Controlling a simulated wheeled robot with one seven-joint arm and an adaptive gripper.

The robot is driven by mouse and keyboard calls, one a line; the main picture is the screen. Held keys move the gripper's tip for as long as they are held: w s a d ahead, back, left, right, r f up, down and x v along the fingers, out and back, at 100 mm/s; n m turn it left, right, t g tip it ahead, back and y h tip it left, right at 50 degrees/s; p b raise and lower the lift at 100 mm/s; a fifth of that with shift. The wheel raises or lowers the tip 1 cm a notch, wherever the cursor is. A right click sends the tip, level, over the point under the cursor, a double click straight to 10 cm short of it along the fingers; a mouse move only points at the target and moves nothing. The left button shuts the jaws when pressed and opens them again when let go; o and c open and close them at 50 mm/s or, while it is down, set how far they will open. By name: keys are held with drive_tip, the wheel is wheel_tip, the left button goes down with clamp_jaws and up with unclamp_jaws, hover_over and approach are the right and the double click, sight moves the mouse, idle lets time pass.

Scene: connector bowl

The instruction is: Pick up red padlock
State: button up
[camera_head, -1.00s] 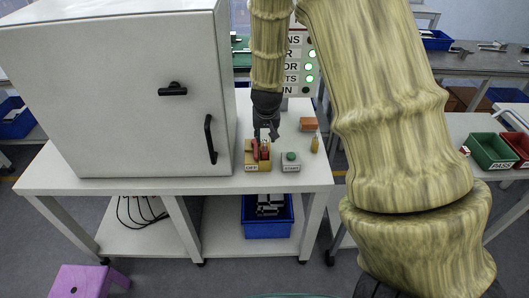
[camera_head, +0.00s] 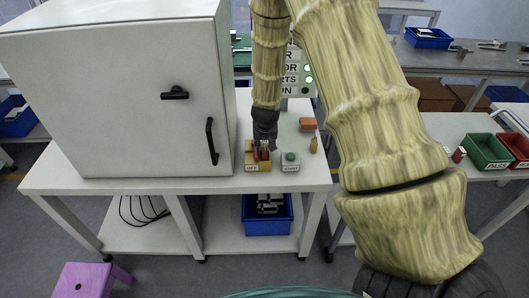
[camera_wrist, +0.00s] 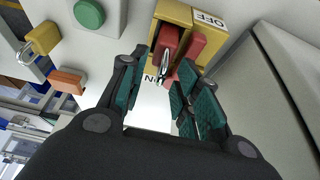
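The red padlock (camera_wrist: 165,45), with a metal shackle, is at the yellow switch box (camera_wrist: 177,12) in the wrist view. A second red part, perhaps the switch lever, is beside it on the right. In the head view the yellow box (camera_head: 258,168) stands on the white table, with the red parts at its top mostly hidden by my gripper (camera_head: 262,146). In the wrist view my gripper (camera_wrist: 163,80) is open, its teal-padded fingers on either side of the shackle's line. I cannot tell whether they touch it.
A grey box with a green button (camera_head: 291,156) stands just right of the yellow box. A yellow padlock (camera_head: 314,145) and an orange block (camera_head: 308,125) lie further right. A large grey cabinet (camera_head: 130,100) stands close on the left.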

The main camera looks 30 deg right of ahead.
drive_tip(key=shift+w+f, duration=0.1)
drive_tip(key=shift+f, duration=0.15)
clamp_jaws()
idle(0.3)
